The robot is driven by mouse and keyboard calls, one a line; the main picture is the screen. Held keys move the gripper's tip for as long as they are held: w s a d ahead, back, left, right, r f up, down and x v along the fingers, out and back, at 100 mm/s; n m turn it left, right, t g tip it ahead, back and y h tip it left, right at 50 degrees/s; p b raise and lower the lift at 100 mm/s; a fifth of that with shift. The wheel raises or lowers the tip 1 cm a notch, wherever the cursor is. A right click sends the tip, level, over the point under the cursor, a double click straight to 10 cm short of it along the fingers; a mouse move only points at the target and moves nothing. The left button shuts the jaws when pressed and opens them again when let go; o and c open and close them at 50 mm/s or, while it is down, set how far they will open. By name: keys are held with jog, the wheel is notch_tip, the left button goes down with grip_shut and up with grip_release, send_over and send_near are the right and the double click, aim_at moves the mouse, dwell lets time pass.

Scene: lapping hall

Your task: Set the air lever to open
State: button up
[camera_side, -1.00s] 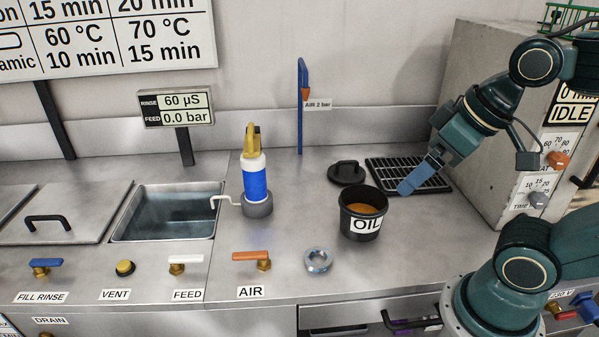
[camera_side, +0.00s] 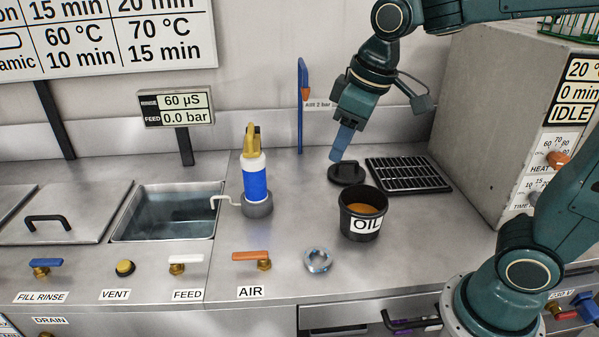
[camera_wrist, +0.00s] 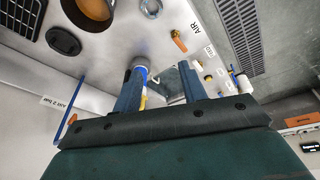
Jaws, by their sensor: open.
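The air lever (camera_side: 251,256) is an orange handle on a brass valve, set above the AIR label (camera_side: 250,292) at the counter's front. Its handle lies level, pointing left from the valve. In the wrist view the orange lever (camera_wrist: 179,41) shows near the top, beside its label. My gripper (camera_side: 338,155) is above the back of the counter, over the black lid, well behind and to the right of the lever. In the wrist view its two blue fingers (camera_wrist: 163,92) stand apart with nothing held between them.
The OIL pot (camera_side: 363,222), a metal ring (camera_side: 318,260) and the black lid (camera_side: 347,173) stand on the counter. A blue-and-white bottle (camera_side: 255,182) stands beside the sink (camera_side: 168,214). A blue upright post (camera_side: 300,115) rises at the back. The white FEED lever (camera_side: 186,259) is left of the air lever.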

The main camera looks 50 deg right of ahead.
jog(key=w+a+f+n+g, duration=0.1)
jog(key=w+a+f, duration=0.15)
jog(key=w, duration=0.25)
jog(key=w+a+f+n+g, duration=0.1)
jog(key=w+a+f+n, duration=0.15)
jog(key=w, duration=0.25)
jog(key=n+g, duration=0.1)
jog(key=n, duration=0.1)
send_over(242, 254)
notch_tip(242, 254, down, 11)
jog(key=shift+r, duration=0.1)
jog(key=shift+f, duration=6.85)
jog(key=shift+c, duration=0.2)
grip_shut()
